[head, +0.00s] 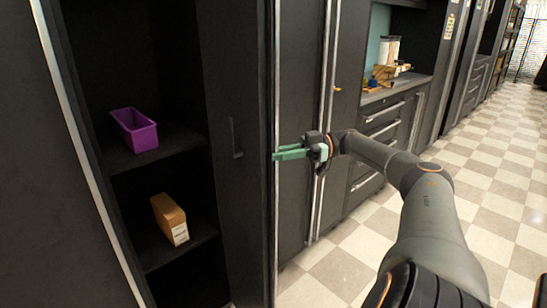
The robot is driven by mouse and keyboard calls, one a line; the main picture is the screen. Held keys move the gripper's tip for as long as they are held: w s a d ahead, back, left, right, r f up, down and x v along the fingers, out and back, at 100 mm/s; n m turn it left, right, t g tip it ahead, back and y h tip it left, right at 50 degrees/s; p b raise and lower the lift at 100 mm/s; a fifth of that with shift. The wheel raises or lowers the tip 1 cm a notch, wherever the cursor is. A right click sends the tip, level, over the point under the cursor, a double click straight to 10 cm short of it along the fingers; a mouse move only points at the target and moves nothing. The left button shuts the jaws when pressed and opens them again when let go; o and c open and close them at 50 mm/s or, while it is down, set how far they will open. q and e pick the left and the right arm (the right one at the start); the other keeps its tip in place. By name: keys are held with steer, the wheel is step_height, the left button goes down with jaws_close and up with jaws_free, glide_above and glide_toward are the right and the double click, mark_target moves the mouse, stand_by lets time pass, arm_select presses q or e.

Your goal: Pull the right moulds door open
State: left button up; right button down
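A dark cabinet stands open at the left, and its shelves show. The dark right-hand door (238,200) stands swung out beside the opening, with a small upright handle on the face I see and a pale metal edge. My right gripper (277,154) reaches in from the right, its green fingers pointing left. The fingertips are at the door's pale edge; I cannot tell whether they touch it. The fingers lie close together, and any gap is too small to judge. My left gripper is not in view.
A purple bin (135,130) sits on the upper shelf and a cardboard box (169,217) on the lower one. More dark closed doors (345,100) and a counter with drawers (392,92) stand to the right. The checkered floor (500,165) is clear at the right.

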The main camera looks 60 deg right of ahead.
steer(key=c, duration=0.8)
jaws_free()
steer(key=shift+c, duration=0.2)
